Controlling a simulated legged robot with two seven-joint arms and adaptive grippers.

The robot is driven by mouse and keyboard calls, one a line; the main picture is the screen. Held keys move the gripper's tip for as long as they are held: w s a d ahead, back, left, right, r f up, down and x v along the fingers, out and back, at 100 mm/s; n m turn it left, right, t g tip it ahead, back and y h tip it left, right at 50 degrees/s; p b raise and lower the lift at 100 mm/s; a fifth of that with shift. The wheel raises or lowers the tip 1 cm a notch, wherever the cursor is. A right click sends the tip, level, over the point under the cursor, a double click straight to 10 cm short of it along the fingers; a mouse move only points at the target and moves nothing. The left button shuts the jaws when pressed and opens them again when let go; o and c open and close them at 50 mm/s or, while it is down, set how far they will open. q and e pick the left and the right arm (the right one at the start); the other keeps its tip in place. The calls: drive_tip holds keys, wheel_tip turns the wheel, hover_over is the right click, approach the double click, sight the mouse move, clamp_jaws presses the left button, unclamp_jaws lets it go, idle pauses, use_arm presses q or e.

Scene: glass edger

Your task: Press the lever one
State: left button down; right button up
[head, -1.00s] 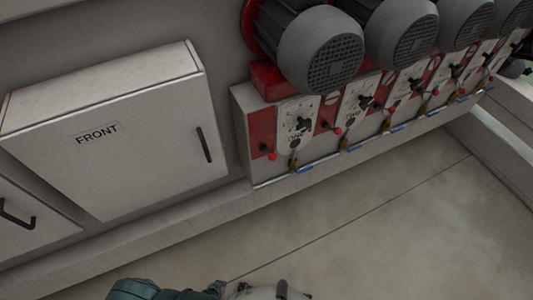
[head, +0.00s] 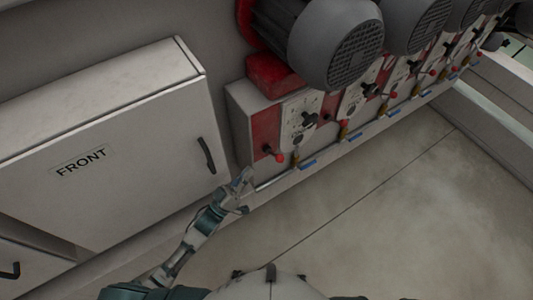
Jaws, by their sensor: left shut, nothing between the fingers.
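The first panel (head: 294,118) of the machine row has a white plate between red strips. A red-tipped lever (head: 278,156) sticks out at its lower left. A black knob (head: 309,119) sits on the white plate, and another red-tipped lever (head: 327,117) shows to its right. The number on the plate is too small to read now. My left gripper (head: 244,181) is shut and empty. In the picture it is below and left of the nearest red-tipped lever, apart from it. My right gripper is not in view.
Large grey motors (head: 340,45) overhang the panels. A white cabinet (head: 115,150) marked FRONT, with a black handle (head: 206,155), stands to the left. Blue-handled valves (head: 307,164) line the lower edge. The floor (head: 370,215) in front is clear.

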use_arm(q)
drive_tip(key=r+p+x, duration=0.1)
drive_tip(key=p+x, duration=0.1)
drive_tip(key=x, duration=0.8)
drive_tip(key=f, duration=0.1)
drive_tip(key=d+f, duration=0.1)
drive_tip(key=s+d+f, duration=0.1)
drive_tip(key=f, duration=0.1)
drive_tip(key=shift+f, duration=0.1)
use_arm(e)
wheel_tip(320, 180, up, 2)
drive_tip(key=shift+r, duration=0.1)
use_arm(q)
drive_tip(key=shift+a+f, duration=0.1)
